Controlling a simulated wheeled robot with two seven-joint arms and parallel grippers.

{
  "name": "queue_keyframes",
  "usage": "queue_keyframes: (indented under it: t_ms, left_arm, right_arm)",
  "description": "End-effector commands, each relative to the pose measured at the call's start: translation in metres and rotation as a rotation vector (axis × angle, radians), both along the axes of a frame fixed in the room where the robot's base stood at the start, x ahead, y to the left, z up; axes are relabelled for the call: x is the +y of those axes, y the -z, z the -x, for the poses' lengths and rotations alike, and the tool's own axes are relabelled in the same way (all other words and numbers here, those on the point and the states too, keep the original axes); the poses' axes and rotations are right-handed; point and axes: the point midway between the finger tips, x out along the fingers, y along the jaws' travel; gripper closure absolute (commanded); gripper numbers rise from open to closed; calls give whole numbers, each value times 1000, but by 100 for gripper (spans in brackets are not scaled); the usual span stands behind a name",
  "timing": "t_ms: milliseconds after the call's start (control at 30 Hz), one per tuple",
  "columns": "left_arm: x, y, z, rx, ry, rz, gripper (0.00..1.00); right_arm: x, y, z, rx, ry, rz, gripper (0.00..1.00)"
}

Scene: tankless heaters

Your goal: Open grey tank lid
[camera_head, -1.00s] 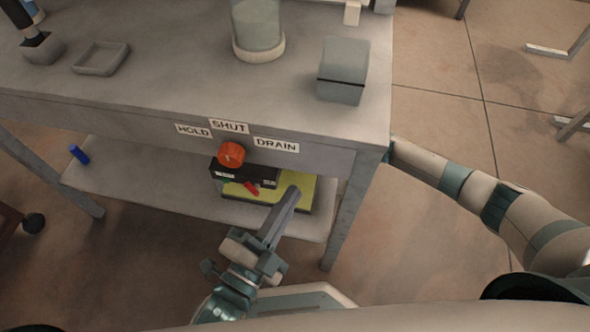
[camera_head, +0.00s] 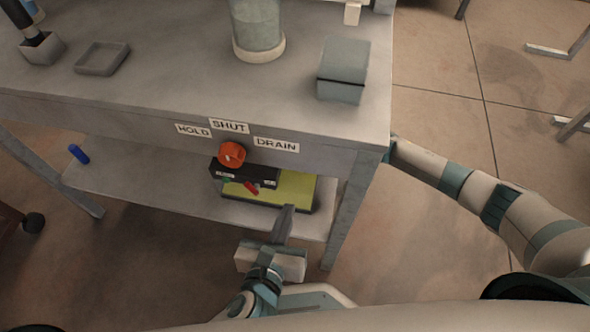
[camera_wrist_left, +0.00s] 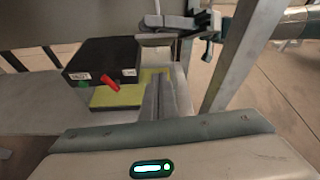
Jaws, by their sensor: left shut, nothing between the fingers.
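A grey box (camera_head: 343,68) with a dark seam below its upper part stands on the table top near the right edge; its upper part looks closed. No gripper touches it. My left gripper (camera_head: 288,209) is shut and empty, in front of the lower shelf and below the table top. In the left wrist view its fingers (camera_wrist_left: 160,82) point toward a yellow-green board. My right arm comes in from the right and its end is hidden behind the table corner. Its gripper (camera_wrist_left: 182,24) partly shows in the left wrist view, beyond the shelf; its jaws are unclear.
An orange knob (camera_head: 232,154) sits on the table's front under HOLD, SHUT and DRAIN labels. A black box (camera_head: 240,174) with a red lever is on the yellow-green board (camera_head: 295,190) on the shelf. A glass cylinder (camera_head: 258,25) and a shallow tray (camera_head: 102,58) stand on top.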

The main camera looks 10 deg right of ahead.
Motion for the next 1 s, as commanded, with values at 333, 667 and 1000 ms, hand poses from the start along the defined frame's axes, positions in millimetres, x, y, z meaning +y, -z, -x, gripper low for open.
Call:
queue_keyframes:
  t_ms: [333, 667, 1000]
  left_arm:
    - [6, 1, -1, -30, 8, -107, 100]
    - [4, 2, -4, -31, 8, -104, 100]
    - [-6, 15, -36, -32, 6, -103, 100]
  right_arm:
    - [-1, 0, 0, 0, 2, 1, 100]
    - [-1, 0, 0, 0, 2, 1, 100]
    - [-1, 0, 0, 0, 2, 1, 100]
